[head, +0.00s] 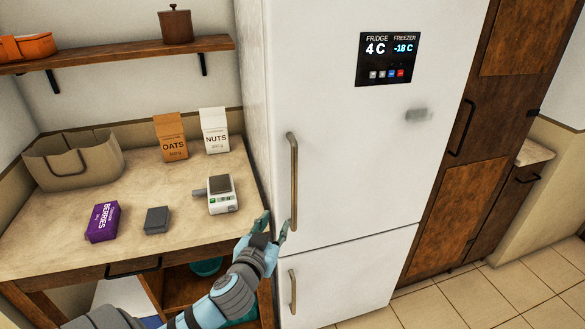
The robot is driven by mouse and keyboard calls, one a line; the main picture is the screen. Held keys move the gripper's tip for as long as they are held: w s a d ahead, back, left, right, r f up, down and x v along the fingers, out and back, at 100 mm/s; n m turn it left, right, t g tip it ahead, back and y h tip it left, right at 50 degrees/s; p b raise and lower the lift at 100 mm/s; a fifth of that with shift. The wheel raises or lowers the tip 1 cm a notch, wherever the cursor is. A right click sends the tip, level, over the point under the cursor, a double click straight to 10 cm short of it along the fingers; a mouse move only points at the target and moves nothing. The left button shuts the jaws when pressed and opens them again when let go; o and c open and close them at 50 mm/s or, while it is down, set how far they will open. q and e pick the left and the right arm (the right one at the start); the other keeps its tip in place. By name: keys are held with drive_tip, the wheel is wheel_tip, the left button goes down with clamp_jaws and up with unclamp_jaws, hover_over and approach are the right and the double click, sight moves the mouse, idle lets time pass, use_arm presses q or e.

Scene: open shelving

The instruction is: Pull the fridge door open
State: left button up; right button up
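The white fridge (355,130) stands in the middle of the head view with its upper door shut. A long vertical handle (294,180) runs along that door's left side. A display on the door reads 4 C and -18 C. My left gripper (274,224) is just left of the handle's lower end, with its fingers apart and nothing seen between them. One fingertip appears close to the handle's bottom; I cannot tell whether it touches. My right gripper is not in view.
A lower door with a shorter handle (292,291) is below. Tiled floor (470,300) is clear at right.

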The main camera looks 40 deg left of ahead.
use_arm(q)
drive_tip(key=n+t, duration=0.1)
drive_tip(key=t, duration=0.1)
approach(293, 167)
drive_tip(key=shift+y, duration=0.3)
drive_tip(key=x, duration=1)
drive_tip(key=shift+d+f+p, duration=0.15)
drive_tip(key=shift+d+p, duration=0.05)
drive_tip(key=shift+p, duration=0.15)
drive_tip(key=shift+w+a, duration=0.2)
drive_tip(key=shift+w, duration=0.3)
drive_tip(key=shift+c, duration=0.6)
clamp_jaws()
